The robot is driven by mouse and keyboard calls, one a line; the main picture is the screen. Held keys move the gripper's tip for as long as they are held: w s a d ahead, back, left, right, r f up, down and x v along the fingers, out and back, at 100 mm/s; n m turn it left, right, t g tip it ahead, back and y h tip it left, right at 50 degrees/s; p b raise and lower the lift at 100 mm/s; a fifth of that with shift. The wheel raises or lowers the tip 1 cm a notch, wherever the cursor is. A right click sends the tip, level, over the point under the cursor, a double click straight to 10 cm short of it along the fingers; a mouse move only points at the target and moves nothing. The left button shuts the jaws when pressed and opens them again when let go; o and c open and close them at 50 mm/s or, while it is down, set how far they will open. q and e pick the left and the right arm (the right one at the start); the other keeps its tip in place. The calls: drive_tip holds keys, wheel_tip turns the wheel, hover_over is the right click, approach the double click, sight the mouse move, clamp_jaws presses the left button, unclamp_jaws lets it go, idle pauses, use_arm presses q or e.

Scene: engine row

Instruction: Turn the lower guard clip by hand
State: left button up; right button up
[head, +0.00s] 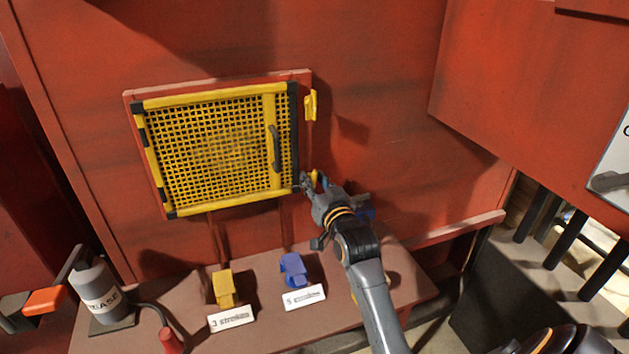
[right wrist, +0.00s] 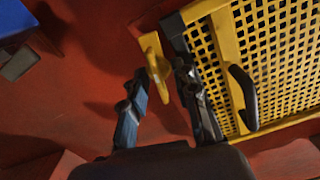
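The yellow mesh guard (head: 215,150) hangs shut on the red panel, with a dark handle (head: 274,148) near its right edge. The lower guard clip (head: 314,176) is a small yellow piece beside the guard's lower right corner. My right gripper (head: 314,183) is at this clip and partly hides it. In the right wrist view, the clip (right wrist: 155,62) lies between the two dark fingertips, which stand apart with a gap showing on the guard side. I cannot tell whether the near finger touches it. My left gripper is not in view.
The upper yellow clip (head: 311,105) is upright beside the guard's upper right. On the ledge below stand a yellow block (head: 223,288), a blue block (head: 293,269), white label cards and a grease can (head: 98,291). A red box juts out at right.

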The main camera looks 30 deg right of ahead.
clamp_jaws()
drive_tip(key=shift+r+n+p, duration=0.2)
drive_tip(key=shift+n+p, duration=0.5)
drive_tip(key=shift+p, duration=0.2)
drive_tip(key=shift+n, duration=0.4)
drive_tip(key=shift+f, duration=0.15)
unclamp_jaws()
drive_tip(key=shift+a, duration=0.1)
drive_tip(key=v, duration=1.2)
